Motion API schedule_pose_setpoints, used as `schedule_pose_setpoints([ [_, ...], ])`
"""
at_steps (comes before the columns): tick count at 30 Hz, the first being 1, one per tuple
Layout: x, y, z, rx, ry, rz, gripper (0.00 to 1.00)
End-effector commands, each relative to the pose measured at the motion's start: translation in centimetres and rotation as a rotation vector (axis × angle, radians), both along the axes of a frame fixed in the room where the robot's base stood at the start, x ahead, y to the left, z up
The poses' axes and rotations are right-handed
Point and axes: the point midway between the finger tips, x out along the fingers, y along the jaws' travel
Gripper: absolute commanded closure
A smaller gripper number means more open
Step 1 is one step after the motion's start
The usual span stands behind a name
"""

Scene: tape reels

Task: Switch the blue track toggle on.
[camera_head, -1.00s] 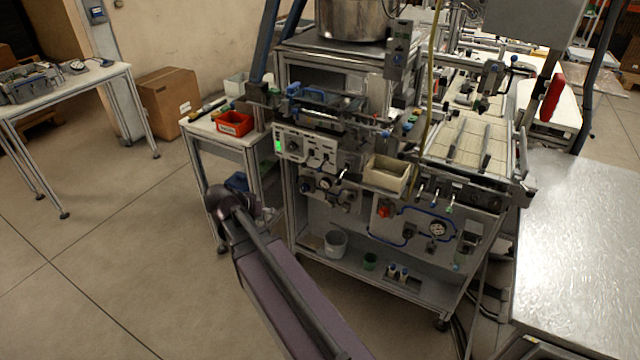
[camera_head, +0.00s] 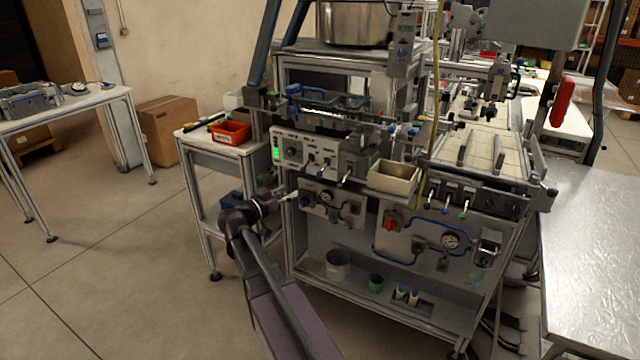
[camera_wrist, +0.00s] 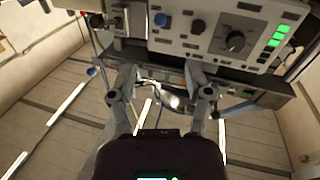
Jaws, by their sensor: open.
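Several small levers stick out of the machine's front. A blue-tipped lever (camera_head: 445,208) is in the row right of the beige bin; another blue-tipped lever (camera_head: 347,176) is under the control panel's right end. Which one is the track toggle I cannot tell. A blue ball tip (camera_wrist: 92,71) shows left of my gripper in the wrist view, and a blue round knob (camera_wrist: 161,20) is on the panel at the top. My gripper (camera_head: 291,198) is left of these levers, below the panel's left end; in the wrist view my gripper (camera_wrist: 159,75) is open and empty.
The control panel (camera_head: 296,150) has a dial and green lights (camera_wrist: 278,38). A beige bin (camera_head: 393,178) juts out between the lever groups. A gauge plate (camera_head: 331,203) is just right of my gripper. A red bin (camera_head: 231,132) stands on the left side table. Open floor lies in front.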

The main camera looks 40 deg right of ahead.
Motion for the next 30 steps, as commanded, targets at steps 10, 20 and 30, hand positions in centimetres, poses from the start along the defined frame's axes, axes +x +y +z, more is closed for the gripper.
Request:
schedule_pose_setpoints([
  [10, 0.0, -0.1, 0.1, -0.006, -0.005, 0.001, 0.35],
  [20, 0.2, -1.2, 0.0, -0.006, -0.004, 0.0, 0.35],
  [30, 0.8, -5.2, 0.0, -0.005, -0.004, -0.002, 0.35],
])
